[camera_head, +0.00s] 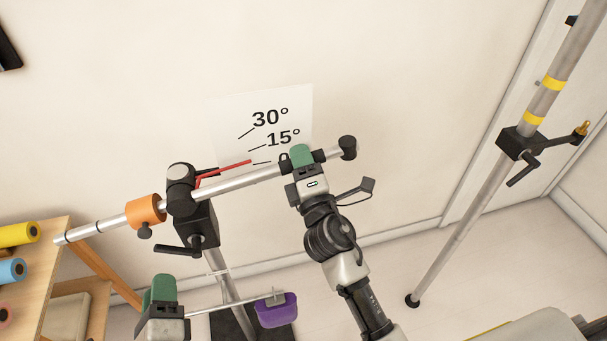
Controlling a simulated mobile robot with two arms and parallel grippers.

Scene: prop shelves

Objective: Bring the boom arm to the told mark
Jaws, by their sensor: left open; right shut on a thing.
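The boom arm (240,183) is a silver tube crossing a stand's black pivot head (195,220), its right end higher in the picture. A red pointer (225,170) at the pivot has its tip beside the lowest mark on the white angle card (290,105). The card reads 30°, 15° and a partly hidden 0. My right gripper (302,160) is shut on the boom near its black right end. My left gripper (161,295) is open, below the boom and left of the stand's post. A black lever (180,248) sticks out from the pivot head.
An orange collar (145,211) sits on the boom's left part. A wooden shelf (55,245) with coloured rolls stands at the left. A purple block (277,310) is low beside the post. Another pole with yellow bands (480,200) stands at the right.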

